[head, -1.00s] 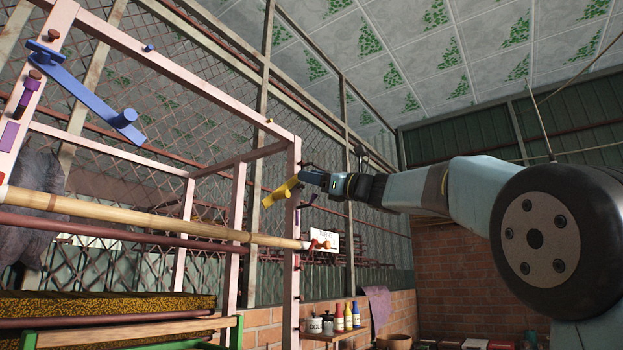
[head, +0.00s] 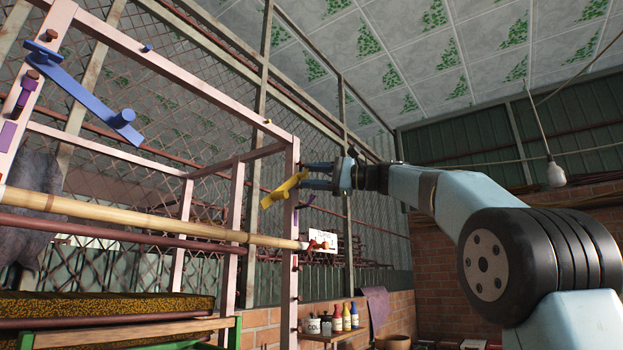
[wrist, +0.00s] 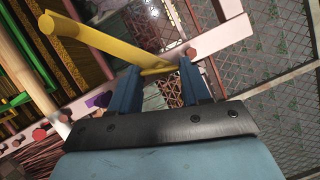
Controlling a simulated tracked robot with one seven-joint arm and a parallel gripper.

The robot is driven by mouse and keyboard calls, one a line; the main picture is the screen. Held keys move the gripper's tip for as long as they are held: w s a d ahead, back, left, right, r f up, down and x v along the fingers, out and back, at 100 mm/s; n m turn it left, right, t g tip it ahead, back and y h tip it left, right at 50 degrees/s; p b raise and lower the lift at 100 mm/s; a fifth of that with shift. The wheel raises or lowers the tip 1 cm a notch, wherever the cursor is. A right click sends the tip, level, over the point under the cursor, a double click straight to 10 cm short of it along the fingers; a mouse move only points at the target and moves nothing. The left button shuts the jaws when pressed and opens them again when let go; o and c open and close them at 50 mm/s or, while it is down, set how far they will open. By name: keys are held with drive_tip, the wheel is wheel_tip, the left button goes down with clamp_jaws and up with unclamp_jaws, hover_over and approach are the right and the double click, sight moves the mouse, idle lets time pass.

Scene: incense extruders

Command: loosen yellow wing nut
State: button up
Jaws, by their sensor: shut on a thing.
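The yellow wing nut (head: 282,189) is a long yellow bar at the right post of the pink frame in the head view. It slants up to the right. In the wrist view, the yellow wing nut (wrist: 96,54) runs from a thick round knob at upper left down to my fingers. My gripper (head: 304,175) reaches it from the right. In the wrist view, the two blue fingers of my gripper (wrist: 158,71) stand on either side of the bar's near end and are shut on it. The exact contact is partly hidden.
A blue bar (head: 86,92) sits on the left post. A bamboo pole (head: 130,217) crosses the pink frame (head: 172,71) below the wing nut. A mesh wall stands behind. Several bottles stand on a low shelf (head: 335,336). The space right of the post is open.

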drive_tip(key=n+h, duration=0.1)
drive_tip(key=n, duration=0.3)
drive_tip(key=shift+w+f+g+h, duration=0.1)
drive_tip(key=shift+g+h, duration=0.2)
drive_tip(key=shift+h, duration=0.1)
drive_tip(key=shift+n, duration=0.3)
drive_tip(key=o, duration=0.8)
drive_tip(key=shift+d, duration=0.1)
drive_tip(key=shift+c, duration=0.2)
drive_tip(key=o, duration=0.3)
drive_tip(key=shift+r, duration=0.2)
drive_tip(key=v, duration=1.3)
drive_tip(key=shift+d, duration=0.35)
